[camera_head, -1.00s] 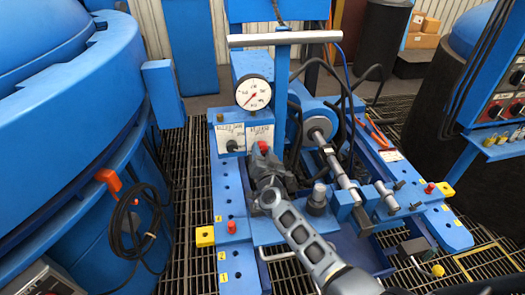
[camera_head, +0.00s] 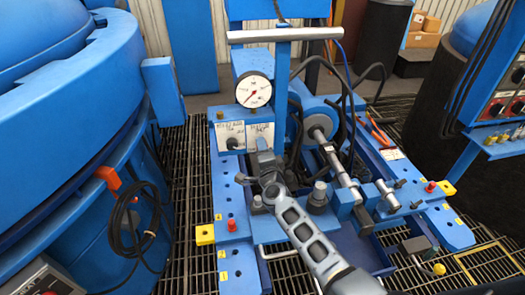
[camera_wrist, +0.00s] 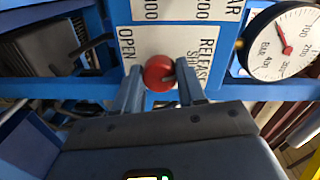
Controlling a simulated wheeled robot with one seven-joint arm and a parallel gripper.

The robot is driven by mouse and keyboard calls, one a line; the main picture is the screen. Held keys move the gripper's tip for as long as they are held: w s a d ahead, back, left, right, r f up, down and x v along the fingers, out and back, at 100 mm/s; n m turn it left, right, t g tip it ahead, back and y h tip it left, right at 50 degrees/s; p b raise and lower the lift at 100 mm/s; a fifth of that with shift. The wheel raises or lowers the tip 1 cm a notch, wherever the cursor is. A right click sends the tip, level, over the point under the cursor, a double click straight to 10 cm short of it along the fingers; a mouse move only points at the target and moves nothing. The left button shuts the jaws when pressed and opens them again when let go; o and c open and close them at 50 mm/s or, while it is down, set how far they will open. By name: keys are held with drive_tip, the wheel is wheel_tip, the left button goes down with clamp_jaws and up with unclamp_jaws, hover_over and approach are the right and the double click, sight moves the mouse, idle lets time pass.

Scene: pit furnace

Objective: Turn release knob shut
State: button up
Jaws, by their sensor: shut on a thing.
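The release knob (camera_wrist: 159,73) is a round red knob on a white label plate (camera_wrist: 160,30) in the wrist view. "OPEN" is printed to its left and "RELEASE SHUT" to its right. My gripper (camera_wrist: 160,88) has one finger on each side of the knob and is shut on it. In the head view my gripper (camera_head: 265,160) reaches up to the right-hand label plate (camera_head: 260,133) below the gauge, and it hides the knob there. How far the knob is turned is hard to tell.
A pressure gauge (camera_head: 254,90) stands just above the plates; it also shows in the wrist view (camera_wrist: 285,42). A dark knob (camera_head: 232,143) sits on the left plate. Black hoses (camera_head: 298,125) and a cylinder (camera_head: 320,125) are close on the right.

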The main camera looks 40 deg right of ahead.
drive_tip(key=shift+m+b, duration=0.35)
drive_tip(key=shift+m, duration=1.55)
drive_tip(key=o, duration=1.1)
drive_tip(key=shift+c, duration=0.2)
drive_tip(key=shift+s, duration=0.1)
drive_tip(key=p+v, duration=0.1)
drive_tip(key=v, duration=0.6)
drive_tip(key=shift+s+a+p, duration=0.15)
drive_tip(key=shift+s+p, duration=0.15)
drive_tip(key=shift+p, duration=0.05)
